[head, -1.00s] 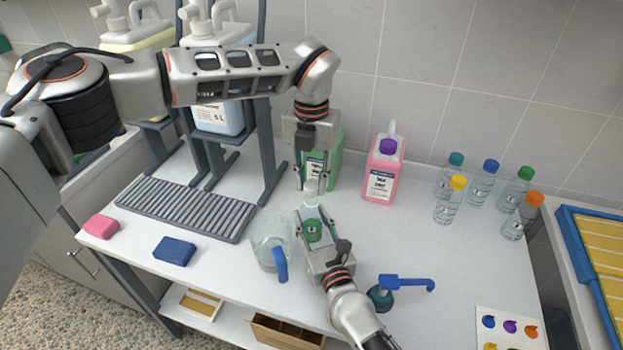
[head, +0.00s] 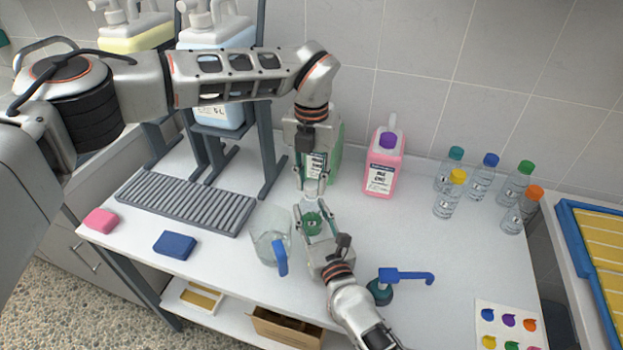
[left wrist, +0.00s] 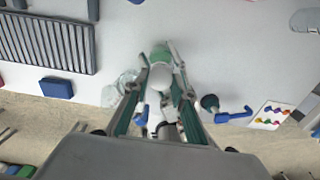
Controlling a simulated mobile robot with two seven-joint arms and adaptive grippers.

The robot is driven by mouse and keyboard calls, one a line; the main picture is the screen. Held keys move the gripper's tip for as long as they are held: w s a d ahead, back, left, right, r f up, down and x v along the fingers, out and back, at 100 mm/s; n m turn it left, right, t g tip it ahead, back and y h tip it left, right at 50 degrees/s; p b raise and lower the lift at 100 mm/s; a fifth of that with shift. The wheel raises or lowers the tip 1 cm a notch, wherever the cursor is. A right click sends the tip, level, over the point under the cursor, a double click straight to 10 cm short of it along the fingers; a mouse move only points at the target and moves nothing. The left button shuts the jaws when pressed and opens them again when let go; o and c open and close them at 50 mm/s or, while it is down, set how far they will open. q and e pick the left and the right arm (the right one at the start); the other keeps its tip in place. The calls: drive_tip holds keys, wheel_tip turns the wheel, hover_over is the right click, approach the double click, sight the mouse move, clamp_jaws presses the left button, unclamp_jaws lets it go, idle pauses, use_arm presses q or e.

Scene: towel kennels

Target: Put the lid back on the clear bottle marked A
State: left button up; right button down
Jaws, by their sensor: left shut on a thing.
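A small bottle with a clear neck and green lower part (head: 312,223) is at the middle of the table, between the fingers of my right gripper (head: 314,222). My right fingers flank it closely. My left gripper (head: 313,190) points down right above the bottle and is shut on a small pale lid (head: 313,187). In the left wrist view the lid (left wrist: 161,78) shows as a whitish disc between the fingertips, with the bottle's green part (left wrist: 160,53) just beyond it. I cannot make out the letter, nor whether lid and neck touch.
A clear jug (head: 268,240) with a blue handle stands close left of my right gripper. Green (head: 334,160) and pink (head: 383,165) containers stand behind. Several capped bottles (head: 448,200) stand at the right.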

use_arm(q)
drive_tip(key=shift+f, duration=0.5)
drive_tip(key=m, duration=0.4)
drive_tip(key=shift+m, duration=0.3)
drive_tip(key=m, duration=0.5)
drive_tip(key=shift+w+a, duration=0.1)
drive_tip(key=m, duration=1.3)
drive_tip(key=shift+m, duration=0.4)
drive_tip(key=m, duration=1.2)
drive_tip(key=shift+f, duration=0.1)
